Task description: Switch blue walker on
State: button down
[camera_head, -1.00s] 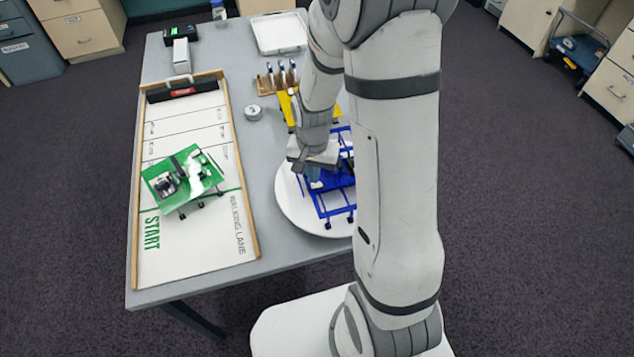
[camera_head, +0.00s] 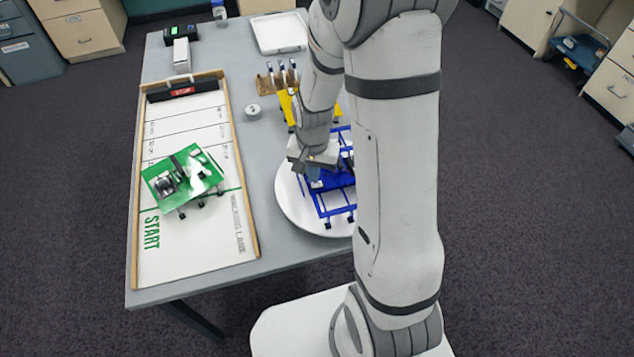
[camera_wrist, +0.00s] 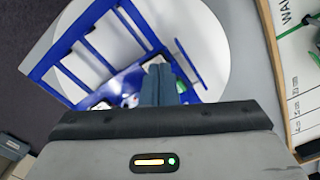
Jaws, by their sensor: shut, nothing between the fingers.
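The blue walker (camera_head: 337,200) is an open blue frame on small dark wheels. It stands on a round white disc (camera_head: 290,208) on the table, partly hidden behind my arm. My gripper (camera_head: 312,182) is over the walker's left part, pointing down. In the wrist view the blue frame (camera_wrist: 88,62) fills the upper left, and my shut, empty fingertips (camera_wrist: 160,78) are close to its deck. A small green part (camera_wrist: 181,86) shows just right of the fingertips. I cannot tell whether the fingertips touch the walker, and I cannot make out its switch.
A green walker (camera_head: 183,178) stands on the white walking lane (camera_head: 200,252) at the left. Behind the blue walker are something yellow (camera_head: 287,108), a wooden tool holder (camera_head: 266,84) and a small round tin (camera_head: 254,112). A white tray (camera_head: 280,33) lies at the back.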

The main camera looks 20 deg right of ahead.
jog(key=shift+f+b, duration=0.6)
jog(key=shift+f, duration=0.15)
dwell(0.3)
jog(key=shift+r+p, duration=2.45)
jog(key=shift+r, duration=1.05)
jog(key=s+r+n+t, duration=0.1)
jog(key=s+r+n, duration=0.2)
jog(key=s+r, duration=0.4)
jog(key=s+r+n+t, duration=0.2)
jog(key=s+r, duration=0.5)
jog(key=r, duration=0.5)
jog(key=shift+s+r+n, duration=0.2)
jog(key=shift+s+n, duration=0.1)
jog(key=shift+n, duration=0.2)
